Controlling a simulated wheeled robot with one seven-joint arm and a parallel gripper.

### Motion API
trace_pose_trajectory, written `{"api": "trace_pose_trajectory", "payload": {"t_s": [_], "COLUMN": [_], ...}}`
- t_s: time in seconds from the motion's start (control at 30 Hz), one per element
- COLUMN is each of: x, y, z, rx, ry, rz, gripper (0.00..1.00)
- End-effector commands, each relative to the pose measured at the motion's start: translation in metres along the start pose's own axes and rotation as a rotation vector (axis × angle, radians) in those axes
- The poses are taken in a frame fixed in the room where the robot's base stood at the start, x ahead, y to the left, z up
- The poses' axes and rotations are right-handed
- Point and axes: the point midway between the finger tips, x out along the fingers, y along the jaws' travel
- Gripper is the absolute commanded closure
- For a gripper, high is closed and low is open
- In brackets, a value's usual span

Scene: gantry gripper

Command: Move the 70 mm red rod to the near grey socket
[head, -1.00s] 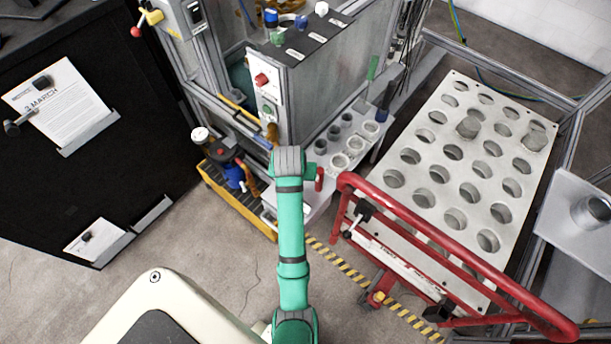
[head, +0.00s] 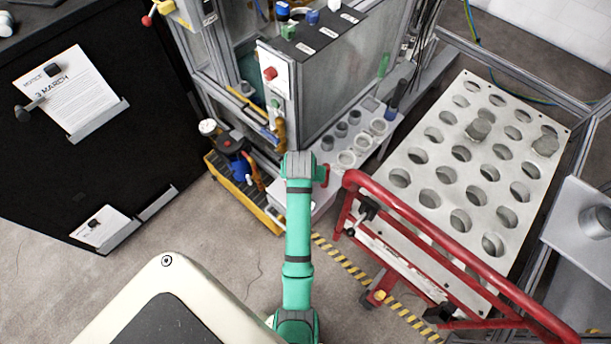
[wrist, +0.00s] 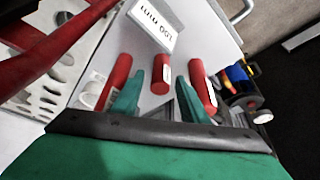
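In the wrist view, my gripper (wrist: 160,80) is open, its two green fingers apart and nothing visibly held between them. Three red rods show beyond: a left rod (wrist: 118,78), a middle rod (wrist: 162,72) in line with the gap between the fingers, and a right rod (wrist: 202,82) beside the right finger. I cannot tell which is 70 mm. In the head view, one red rod (head: 326,175) shows beside my arm's end; my arm hides the gripper. Behind it, a light shelf carries pale ring sockets (head: 346,158) and darker grey ones (head: 327,144); I cannot tell which is the near grey socket.
A red tubular rail (head: 440,240) and a perforated plate (head: 470,160) stand to the right. A machine cabinet with a red button (head: 270,74) rises behind the shelf. A yellow cart (head: 235,188) stands left. A white label block (wrist: 155,25) lies beyond the rods.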

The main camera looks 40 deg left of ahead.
Motion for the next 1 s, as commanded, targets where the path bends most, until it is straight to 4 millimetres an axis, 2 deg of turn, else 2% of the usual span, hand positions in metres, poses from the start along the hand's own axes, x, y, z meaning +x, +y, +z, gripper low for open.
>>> {"api": "trace_pose_trajectory", "payload": {"t_s": [0.27, 0.43, 0.8, 1.0], "x": [-0.001, -0.012, -0.082, -0.111], "y": [0.000, 0.000, 0.003, 0.003], "z": [0.000, -0.002, -0.003, -0.002], "rx": [0.000, 0.000, 0.006, 0.004], "ry": [0.001, 0.003, 0.005, 0.003], "rz": [0.000, -0.001, 0.002, 0.002], "gripper": [0.60, 0.60, 0.60, 0.60]}}
